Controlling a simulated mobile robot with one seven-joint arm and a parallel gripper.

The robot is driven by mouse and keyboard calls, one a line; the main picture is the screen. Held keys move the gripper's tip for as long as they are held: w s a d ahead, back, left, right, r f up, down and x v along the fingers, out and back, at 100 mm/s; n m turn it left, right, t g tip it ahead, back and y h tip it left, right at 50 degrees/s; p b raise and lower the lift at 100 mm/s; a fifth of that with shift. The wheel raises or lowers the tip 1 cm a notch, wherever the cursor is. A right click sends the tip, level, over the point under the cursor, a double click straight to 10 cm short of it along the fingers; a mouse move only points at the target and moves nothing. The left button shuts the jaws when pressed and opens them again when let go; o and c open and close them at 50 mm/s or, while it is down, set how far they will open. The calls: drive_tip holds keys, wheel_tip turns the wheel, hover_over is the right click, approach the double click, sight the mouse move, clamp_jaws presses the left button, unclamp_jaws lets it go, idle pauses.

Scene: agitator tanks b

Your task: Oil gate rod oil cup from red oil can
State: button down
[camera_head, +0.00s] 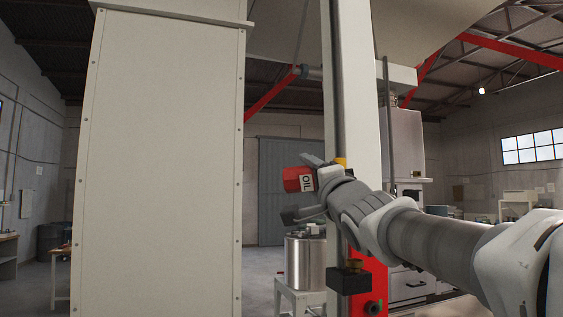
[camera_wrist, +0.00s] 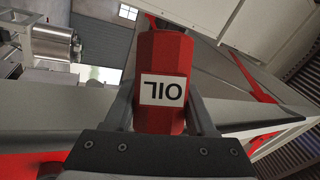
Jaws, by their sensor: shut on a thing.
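The can fills the middle of the wrist view (camera_wrist: 165,55), label upside down. My gripper (camera_head: 308,188) is shut on it, with one finger on each side in the wrist view (camera_wrist: 162,108). A yellow part (camera_head: 341,162) shows just behind my gripper, against the upright post. A brass-coloured piece (camera_head: 354,265) sits on a black block (camera_head: 350,281) below my arm. I cannot tell which of these, if either, is the oil cup.
A tall pale panelled column (camera_head: 160,160) stands close on the left. A white post (camera_head: 356,80) rises behind my gripper, with a thin vertical rod (camera_head: 387,110) beside it. A steel drum (camera_head: 305,262) stands on a white stool below. Open floor lies between column and stool.

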drive_tip(key=shift+r+n+g+y+p, duration=0.15)
drive_tip(key=shift+n+g+y+p, duration=0.35)
drive_tip(key=shift+n+p, duration=1.05)
drive_tip(key=shift+a+m+p, duration=0.1)
drive_tip(key=shift+m+p, duration=0.15)
drive_tip(key=shift+p, duration=0.35)
drive_tip(key=shift+f+n+g, duration=0.3)
drive_tip(key=shift+n+g, duration=0.1)
drive_tip(key=shift+n, duration=0.1)
drive_tip(key=shift+a+n+g, duration=0.1)
drive_tip(key=shift+n+g, duration=0.2)
drive_tip(key=shift+n, duration=0.1)
drive_tip(key=shift+f+n+g, duration=0.15)
drive_tip(key=shift+n+g, duration=0.25)
drive_tip(key=shift+n, duration=0.3)
drive_tip(key=shift+n+g, duration=0.3)
drive_tip(key=shift+n, duration=0.2)
drive_tip(key=shift+f+n+g, duration=0.25)
drive_tip(key=shift+n+g, duration=0.25)
drive_tip(key=shift+n, duration=0.3)
